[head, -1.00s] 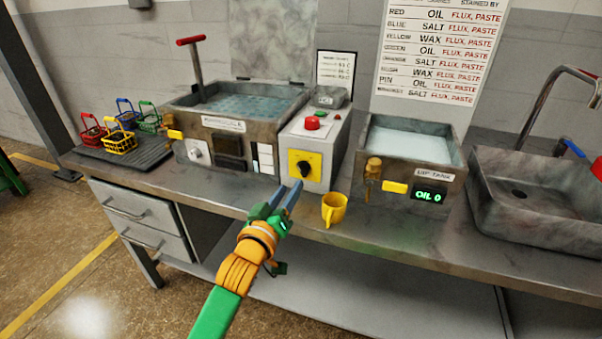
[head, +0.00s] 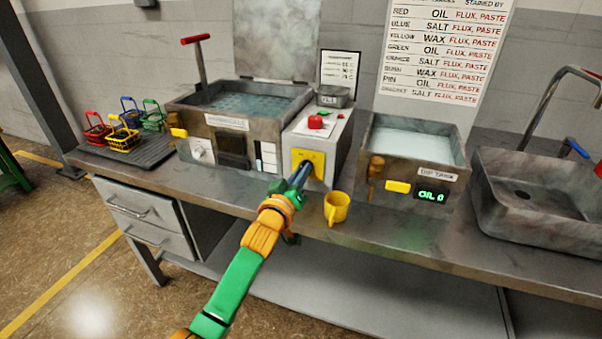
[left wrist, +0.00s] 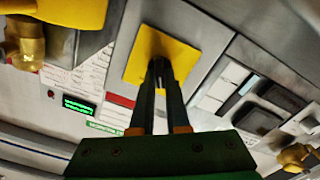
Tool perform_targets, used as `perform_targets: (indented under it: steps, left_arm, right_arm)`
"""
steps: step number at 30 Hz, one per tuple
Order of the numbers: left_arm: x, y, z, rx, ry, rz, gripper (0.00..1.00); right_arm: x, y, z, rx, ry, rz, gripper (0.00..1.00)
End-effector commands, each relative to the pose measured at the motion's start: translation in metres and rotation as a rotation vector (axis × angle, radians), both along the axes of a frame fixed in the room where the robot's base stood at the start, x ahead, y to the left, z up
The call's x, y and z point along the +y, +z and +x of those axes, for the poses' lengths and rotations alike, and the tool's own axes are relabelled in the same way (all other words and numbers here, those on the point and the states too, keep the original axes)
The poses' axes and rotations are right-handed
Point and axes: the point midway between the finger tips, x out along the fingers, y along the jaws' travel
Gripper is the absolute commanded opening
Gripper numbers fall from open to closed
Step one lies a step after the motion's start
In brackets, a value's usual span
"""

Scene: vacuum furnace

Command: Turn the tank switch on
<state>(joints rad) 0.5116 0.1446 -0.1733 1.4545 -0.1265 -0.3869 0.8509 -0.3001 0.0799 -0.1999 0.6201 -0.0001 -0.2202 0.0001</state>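The tank switch (head: 300,156) is a yellow plate with a dark knob on the front of the grey control box (head: 333,150). In the head view my left gripper's fingers cover most of the knob. In the left wrist view the yellow plate (left wrist: 136,68) is straight ahead. My left gripper (head: 307,168) has its dark fingertips (left wrist: 160,72) at the knob, in front of the plate. A narrow gap shows between the fingers; I cannot tell whether they press on the knob. My right gripper is not in view.
A red button (head: 316,122) tops the box. A yellow mug (head: 337,209) stands at the bench edge beside my left gripper. The dip tank (head: 450,150), reading OIL 0, is to the right; another tank (head: 190,128) is to the left. Coloured baskets (head: 125,142) stand far left.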

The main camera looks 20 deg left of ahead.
Motion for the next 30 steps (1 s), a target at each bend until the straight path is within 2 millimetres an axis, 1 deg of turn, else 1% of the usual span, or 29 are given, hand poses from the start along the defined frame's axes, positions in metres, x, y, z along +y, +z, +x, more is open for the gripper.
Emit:
perform_targets:
  steps: [8,14,20,30]
  left_arm:
    - [0.000,0.000,0.000,0.000,0.000,0.011,0.00]
    - [0.000,0.001,0.000,-0.002,0.000,0.079,0.00]
    - [-0.001,0.002,0.000,-0.006,0.000,0.230,0.00]
    - [-0.002,0.001,0.000,-0.017,0.000,0.553,0.00]
  right_arm:
    - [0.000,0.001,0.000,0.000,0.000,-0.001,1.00]
    - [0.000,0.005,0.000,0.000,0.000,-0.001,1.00]
    - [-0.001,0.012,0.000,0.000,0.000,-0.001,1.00]
    - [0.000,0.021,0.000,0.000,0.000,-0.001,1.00]
